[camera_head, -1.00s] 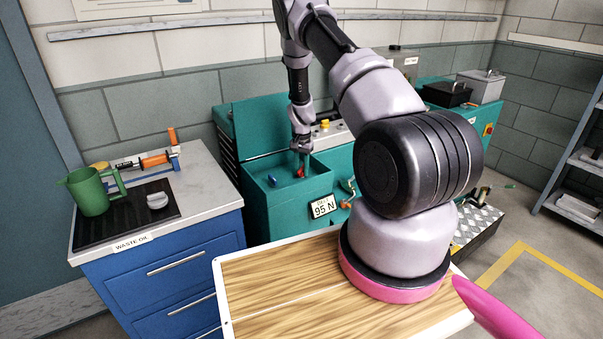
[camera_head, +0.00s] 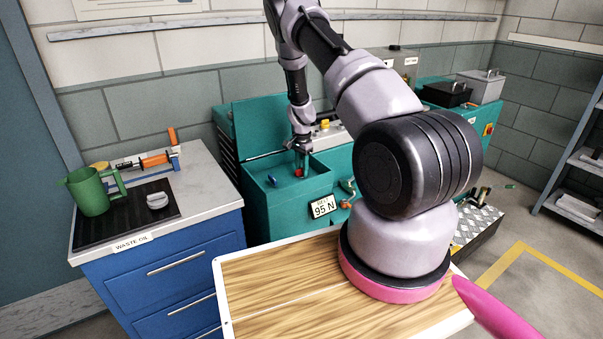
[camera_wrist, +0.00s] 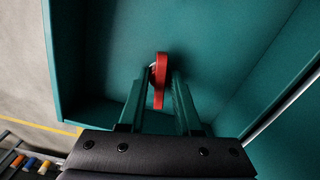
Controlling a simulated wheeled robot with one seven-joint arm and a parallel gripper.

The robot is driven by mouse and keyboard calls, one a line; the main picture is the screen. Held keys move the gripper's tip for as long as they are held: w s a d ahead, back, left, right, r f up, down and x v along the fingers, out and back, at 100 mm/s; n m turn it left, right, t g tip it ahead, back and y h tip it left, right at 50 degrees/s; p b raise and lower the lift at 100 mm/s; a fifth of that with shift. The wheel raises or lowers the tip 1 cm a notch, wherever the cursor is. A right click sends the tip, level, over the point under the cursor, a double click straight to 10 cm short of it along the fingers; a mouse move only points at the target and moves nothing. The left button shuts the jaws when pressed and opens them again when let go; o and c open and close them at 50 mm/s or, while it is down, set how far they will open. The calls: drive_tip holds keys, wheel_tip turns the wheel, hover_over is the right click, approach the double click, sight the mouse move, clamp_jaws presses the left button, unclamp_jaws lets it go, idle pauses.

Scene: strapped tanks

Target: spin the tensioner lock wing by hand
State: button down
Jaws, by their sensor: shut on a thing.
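A red wing (camera_wrist: 160,80) stands inside a teal open-topped bay, its long side running nearly up and down in the wrist view. My gripper (camera_wrist: 164,76) is shut on it, with one teal finger on each side. In the head view my gripper (camera_head: 301,163) reaches down into the bay, and a small bit of the red wing (camera_head: 299,173) shows at its fingers. The wing's mounting is hidden beneath it.
The teal bay (camera_head: 290,205) has walls close around my gripper and a raised lid (camera_head: 262,125) behind. A blue-handled part (camera_head: 272,180) lies to the left. A sign reading 95 N (camera_head: 323,206) is on the front. A blue cabinet (camera_head: 170,275) with a green jug (camera_head: 90,192) stands left.

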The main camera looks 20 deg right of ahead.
drive_tip(key=shift+m, duration=0.3)
drive_tip(key=m, duration=0.4)
drive_tip(key=shift+m, duration=0.3)
drive_tip(key=m, duration=0.4)
drive_tip(key=shift+m, duration=0.4)
drive_tip(key=m, duration=0.4)
drive_tip(key=shift+m, duration=0.4)
